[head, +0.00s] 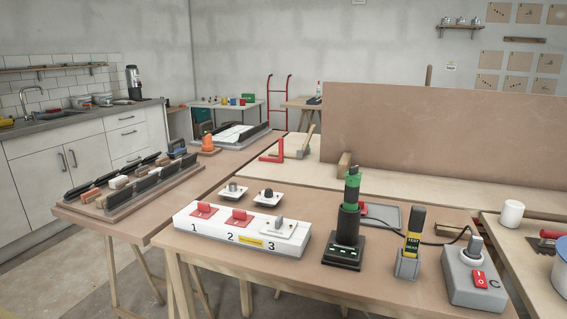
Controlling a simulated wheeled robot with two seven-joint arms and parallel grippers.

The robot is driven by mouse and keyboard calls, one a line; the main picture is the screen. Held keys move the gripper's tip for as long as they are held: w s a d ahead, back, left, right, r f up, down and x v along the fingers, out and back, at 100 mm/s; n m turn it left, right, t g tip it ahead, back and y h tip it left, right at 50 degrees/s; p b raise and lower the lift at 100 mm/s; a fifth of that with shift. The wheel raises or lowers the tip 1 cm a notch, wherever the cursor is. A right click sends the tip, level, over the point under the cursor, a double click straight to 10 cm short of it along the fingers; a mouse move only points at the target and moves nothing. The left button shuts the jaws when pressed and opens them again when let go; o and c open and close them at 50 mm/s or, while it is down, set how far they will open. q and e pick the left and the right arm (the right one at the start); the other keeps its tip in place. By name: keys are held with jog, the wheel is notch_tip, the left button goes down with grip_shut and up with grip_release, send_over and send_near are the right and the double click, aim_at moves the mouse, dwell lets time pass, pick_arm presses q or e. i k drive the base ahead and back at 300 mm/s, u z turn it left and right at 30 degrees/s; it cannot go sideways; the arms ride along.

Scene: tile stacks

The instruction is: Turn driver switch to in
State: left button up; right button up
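A black and green upright tool (349,208), which looks like the driver, stands in a dark base (342,256) with small green lights on the worktable. A direction switch on it is too small to make out. Beside it on the right, a black and yellow piece labelled "TEST HEAD" (413,241) stands upright in a grey holder (407,266). Neither of my grippers shows in the head view.
A white block (243,232) numbered 1 to 3 lies left of the tool, with two loose knob plates (268,197) behind it. A grey box (473,280) with a knob and red rocker switch stands at the right. A tall brown panel (440,145) rises behind.

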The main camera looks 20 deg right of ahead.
aim_at(353, 170)
jog(key=u, duration=0.6)
jog(key=i, duration=0.7)
jog(key=z, duration=1.8)
